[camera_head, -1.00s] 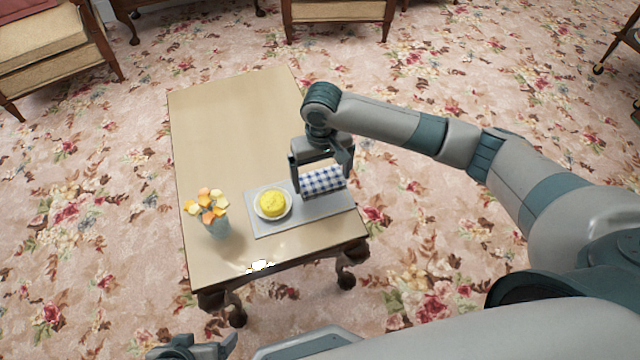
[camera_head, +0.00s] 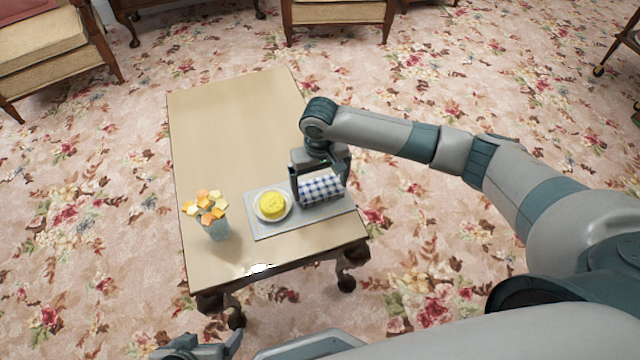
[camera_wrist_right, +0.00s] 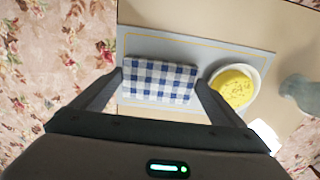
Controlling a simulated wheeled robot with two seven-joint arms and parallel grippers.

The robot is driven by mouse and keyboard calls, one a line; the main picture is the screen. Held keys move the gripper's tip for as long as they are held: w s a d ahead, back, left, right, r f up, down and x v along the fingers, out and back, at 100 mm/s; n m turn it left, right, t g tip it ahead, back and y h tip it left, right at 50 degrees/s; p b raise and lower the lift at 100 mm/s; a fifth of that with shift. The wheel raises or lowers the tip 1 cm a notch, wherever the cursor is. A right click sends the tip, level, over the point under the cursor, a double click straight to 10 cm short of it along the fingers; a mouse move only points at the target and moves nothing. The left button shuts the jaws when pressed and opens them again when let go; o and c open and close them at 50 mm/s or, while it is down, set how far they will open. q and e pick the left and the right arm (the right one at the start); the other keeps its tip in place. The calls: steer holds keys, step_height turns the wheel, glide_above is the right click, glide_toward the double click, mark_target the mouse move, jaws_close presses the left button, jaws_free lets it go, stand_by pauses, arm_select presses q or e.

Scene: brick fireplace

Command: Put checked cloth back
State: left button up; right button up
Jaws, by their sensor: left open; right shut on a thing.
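The blue-and-white checked cloth (camera_head: 322,189) is at the right part of the grey placemat (camera_head: 265,228) on the wooden table. My right gripper (camera_head: 320,196) is over it with the fingers pointing down, shut on the cloth. In the right wrist view the cloth (camera_wrist_right: 160,80) lies between the two fingertips (camera_wrist_right: 160,82), flat and folded, above the placemat (camera_wrist_right: 210,47). I cannot tell whether the cloth touches the mat. My left gripper (camera_head: 205,350) is open and empty at the bottom edge, only partly in view.
A white bowl (camera_head: 259,213) with yellow food (camera_head: 272,204) stands on the mat just left of the cloth. A blue vase (camera_head: 216,229) with orange and yellow flowers stands further left. The table's far part (camera_head: 235,110) is clear. Armchairs stand beyond.

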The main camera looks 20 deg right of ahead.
mark_target(320, 188)
steer(key=o, duration=0.6)
arm_select(q)
steer(key=shift+s+a+f, duration=0.25)
steer(key=shift+s+a, duration=0.05)
steer(key=shift+a, duration=0.05)
arm_select(e)
steer(key=shift+o, duration=0.6)
steer(key=shift+r, duration=0.5)
arm_select(q)
steer(key=shift+s+a+r+g+y+p, duration=0.1)
steer(key=shift+s+a+g+y+p, duration=0.15)
steer(key=shift+s+a+g+p, duration=0.25)
steer(key=shift+s+a+r+g+y+p, duration=0.1)
steer(key=shift+s+a+g+y+p, duration=0.15)
steer(key=shift+a+p, duration=0.25)
arm_select(e)
step_height(320, 188, up, 11)
steer(key=shift+r, duration=0.1)
